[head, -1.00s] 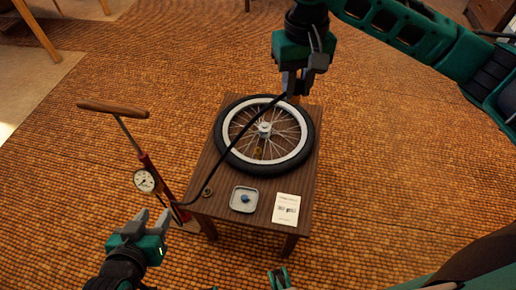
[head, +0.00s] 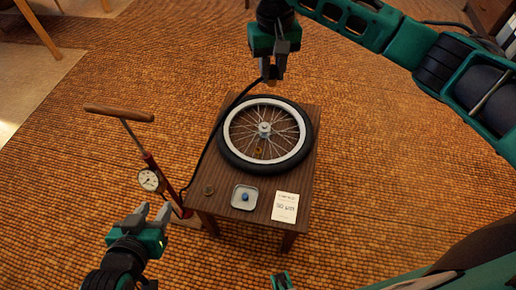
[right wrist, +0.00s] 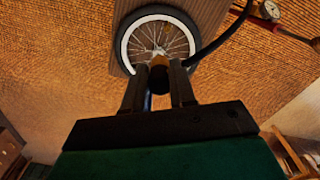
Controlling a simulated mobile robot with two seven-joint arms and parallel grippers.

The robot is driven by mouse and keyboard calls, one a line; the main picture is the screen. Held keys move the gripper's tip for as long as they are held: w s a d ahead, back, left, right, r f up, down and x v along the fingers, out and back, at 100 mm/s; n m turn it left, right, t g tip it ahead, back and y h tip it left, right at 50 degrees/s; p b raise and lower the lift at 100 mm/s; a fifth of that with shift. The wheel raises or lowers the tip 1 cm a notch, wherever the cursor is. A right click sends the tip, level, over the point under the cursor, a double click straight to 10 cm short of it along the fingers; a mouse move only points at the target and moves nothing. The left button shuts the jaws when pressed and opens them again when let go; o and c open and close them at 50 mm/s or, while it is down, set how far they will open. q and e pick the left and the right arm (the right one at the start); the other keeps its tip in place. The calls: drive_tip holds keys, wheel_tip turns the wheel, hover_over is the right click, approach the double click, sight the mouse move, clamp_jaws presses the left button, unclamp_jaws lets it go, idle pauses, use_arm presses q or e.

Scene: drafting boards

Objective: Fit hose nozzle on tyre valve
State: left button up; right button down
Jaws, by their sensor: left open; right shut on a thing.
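The wheel with its black tyre (head: 228,148) and white rim lies flat on a small wooden table (head: 215,185). I cannot make out the valve for certain. My right gripper (head: 270,76) is above the far edge of the tyre, shut on the hose nozzle. In the right wrist view the dark nozzle end (right wrist: 160,78) shows between the fingers, in front of the wheel (right wrist: 125,42). The black hose (head: 212,137) runs from the nozzle down along the table's left side to the pump. My left gripper (head: 152,212) is open and empty, left of the table's near corner.
A red floor pump (head: 165,185) with a wooden handle (head: 119,114) and round gauge (head: 150,180) stands left of the table. On the table's near side are a small ring (head: 209,190), a grey tray (head: 236,204) with a blue piece (head: 245,197), and a printed card (head: 285,208).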

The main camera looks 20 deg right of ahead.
use_arm(q)
drive_tip(key=shift+r, duration=0.15)
use_arm(e)
drive_tip(key=w, duration=0.1)
drive_tip(key=w+a, duration=0.1)
drive_tip(key=w, duration=0.3)
drive_tip(key=shift+w+a, duration=0.2)
drive_tip(key=shift+a, duration=0.15)
wheel_tip(320, 180, down, 30)
drive_tip(key=b, duration=1.5)
use_arm(q)
wheel_tip(320, 180, down, 16)
drive_tip(key=b, duration=0.2)
drive_tip(key=shift+w+d, duration=0.2)
drive_tip(key=shift+d, duration=0.2)
use_arm(e)
drive_tip(key=shift+f, duration=1.35)
